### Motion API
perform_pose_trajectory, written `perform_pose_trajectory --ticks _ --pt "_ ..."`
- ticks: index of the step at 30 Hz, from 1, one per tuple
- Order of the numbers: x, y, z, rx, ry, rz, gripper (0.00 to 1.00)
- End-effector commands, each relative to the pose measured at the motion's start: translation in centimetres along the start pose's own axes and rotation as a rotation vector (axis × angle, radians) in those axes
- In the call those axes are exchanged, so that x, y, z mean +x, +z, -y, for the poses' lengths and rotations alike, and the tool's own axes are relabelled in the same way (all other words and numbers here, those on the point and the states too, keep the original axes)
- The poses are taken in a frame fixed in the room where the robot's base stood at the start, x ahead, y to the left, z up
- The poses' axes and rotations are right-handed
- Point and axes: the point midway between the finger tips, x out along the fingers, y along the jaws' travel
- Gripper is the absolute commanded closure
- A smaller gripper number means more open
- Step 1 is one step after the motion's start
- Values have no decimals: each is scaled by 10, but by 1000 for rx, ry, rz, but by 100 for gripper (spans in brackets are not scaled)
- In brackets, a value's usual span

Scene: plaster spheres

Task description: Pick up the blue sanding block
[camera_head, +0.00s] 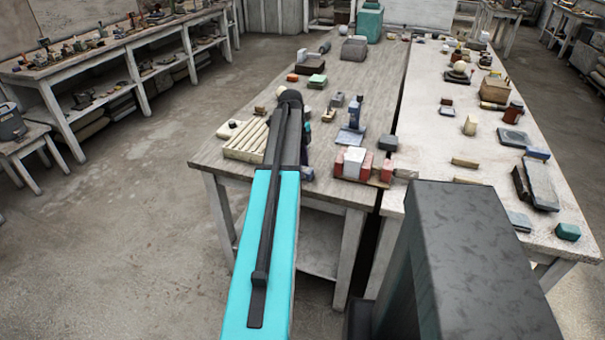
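A small blue-violet block (307,173) shows at the near edge of the grey wooden table, just right of my arm. It may be the blue sanding block, but it is too small and partly covered to be sure. A larger blue piece (350,136) with an upright part stands farther right on the same table. My arm reaches over the table's near left part. Its dark wrist parts show beside the upper arm link, and my gripper's fingers are hidden or too small to make out.
A ridged cream block (246,141) lies left of my arm. Red and white blocks (355,163) stand on a board at the near right. A dark teal block (388,143) lies behind them. A pale table (440,148) with many items adjoins on the right.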

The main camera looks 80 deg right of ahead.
Motion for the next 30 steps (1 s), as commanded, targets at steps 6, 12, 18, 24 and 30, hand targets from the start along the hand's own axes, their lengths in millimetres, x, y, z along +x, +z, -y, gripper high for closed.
perform_pose_trajectory --ticks 6,12,18,24,30 --pt "0 0 0 0 0 0 92" --pt "-1 0 0 0 0 0 92" --pt "-6 0 0 -1 -1 0 92" --pt "-19 -2 1 -1 -2 0 92" --pt "-35 -5 0 -1 -2 0 92"
